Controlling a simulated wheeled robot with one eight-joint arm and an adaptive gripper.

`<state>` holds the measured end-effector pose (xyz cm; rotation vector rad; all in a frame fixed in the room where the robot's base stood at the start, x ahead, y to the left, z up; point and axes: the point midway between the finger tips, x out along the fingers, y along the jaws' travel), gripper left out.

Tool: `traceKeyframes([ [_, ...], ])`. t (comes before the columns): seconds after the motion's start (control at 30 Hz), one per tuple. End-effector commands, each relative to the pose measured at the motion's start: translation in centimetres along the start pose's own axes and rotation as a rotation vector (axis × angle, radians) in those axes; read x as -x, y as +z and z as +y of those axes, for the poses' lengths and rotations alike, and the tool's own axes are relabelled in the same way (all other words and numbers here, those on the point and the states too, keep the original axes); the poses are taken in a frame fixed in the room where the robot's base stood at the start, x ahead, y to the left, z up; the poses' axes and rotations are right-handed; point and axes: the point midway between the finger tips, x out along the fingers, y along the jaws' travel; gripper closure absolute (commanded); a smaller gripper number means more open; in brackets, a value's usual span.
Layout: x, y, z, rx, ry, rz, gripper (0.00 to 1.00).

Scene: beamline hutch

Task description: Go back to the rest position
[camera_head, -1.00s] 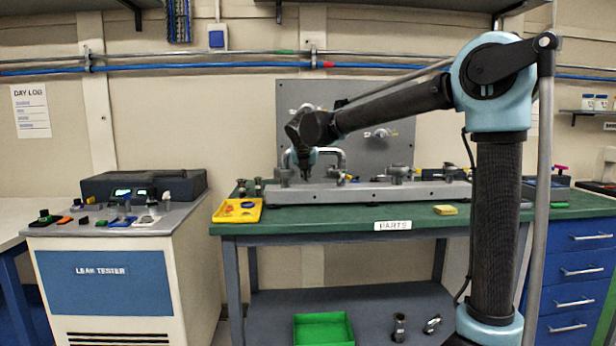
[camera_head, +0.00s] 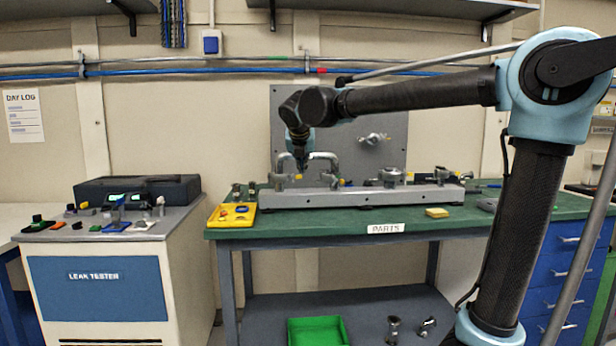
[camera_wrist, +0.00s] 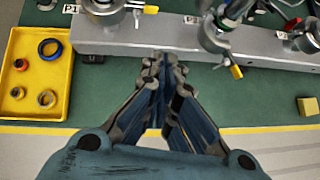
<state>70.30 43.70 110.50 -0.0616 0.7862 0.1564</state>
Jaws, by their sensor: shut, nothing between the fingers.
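My gripper (camera_wrist: 165,62) is shut and empty. In the wrist view its fingertips meet over the front edge of the grey metal rail (camera_wrist: 120,32). In the head view my gripper (camera_head: 301,163) points down above the left part of the rail (camera_head: 300,199), in front of a bent metal pipe (camera_head: 323,157) with yellow-handled fittings. My arm reaches left from the right side, its forearm nearly level. Whether the fingertips touch the pipe cannot be told from the head view.
The green bench (camera_head: 290,223) carries a yellow tray (camera_head: 214,222) with small rings and a yellow block (camera_head: 437,213). A grey panel (camera_head: 390,155) stands behind. The leak tester (camera_head: 98,285) is at left. A green bin (camera_head: 317,331) sits on the lower shelf.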

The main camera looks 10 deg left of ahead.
Motion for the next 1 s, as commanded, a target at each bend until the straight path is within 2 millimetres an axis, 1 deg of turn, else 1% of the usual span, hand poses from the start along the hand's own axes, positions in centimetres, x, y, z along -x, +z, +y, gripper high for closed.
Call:
traceKeyframes([
  [0.07,0.1,-0.2,-1.0,-0.032,-0.008,0.006,1.00],
  [0.17,-0.4,-1.1,-4.0,-0.145,-0.035,0.027,1.00],
  [0.27,-1.0,-2.8,-8.7,-0.341,-0.079,0.057,1.00],
  [0.3,-1.2,-3.7,-10.8,-0.435,-0.101,0.069,1.00],
  [0.37,-1.4,-5.3,-13.9,-0.579,-0.136,0.087,1.00],
  [0.4,-1.5,-6.5,-15.9,-0.674,-0.158,0.097,1.00],
  [0.47,-1.6,-8.3,-18.7,-0.817,-0.195,0.109,1.00],
  [0.5,-1.6,-9.6,-20.5,-0.912,-0.220,0.115,1.00],
  [0.57,-1.6,-11.6,-22.9,-1.054,-0.257,0.123,1.00],
  [0.6,-1.5,-13.0,-24.5,-1.149,-0.283,0.127,1.00],
  [0.67,-1.4,-15.3,-26.7,-1.292,-0.323,0.130,1.00],
  [0.7,-1.3,-16.8,-28.1,-1.386,-0.349,0.129,1.00],
  [0.77,-1.1,-19.1,-30.0,-1.529,-0.392,0.127,1.00],
  [0.8,-1.0,-20.7,-31.2,-1.624,-0.419,0.124,1.00],
  [0.87,-0.8,-23.2,-32.8,-1.765,-0.461,0.117,1.00],
  [0.9,-0.7,-24.9,-33.7,-1.859,-0.491,0.110,1.00],
  [0.97,-0.5,-27.4,-35.0,-2.000,-0.535,0.098,1.00],
  [1.0,-0.4,-29.1,-35.7,-2.094,-0.565,0.089,1.00],
])
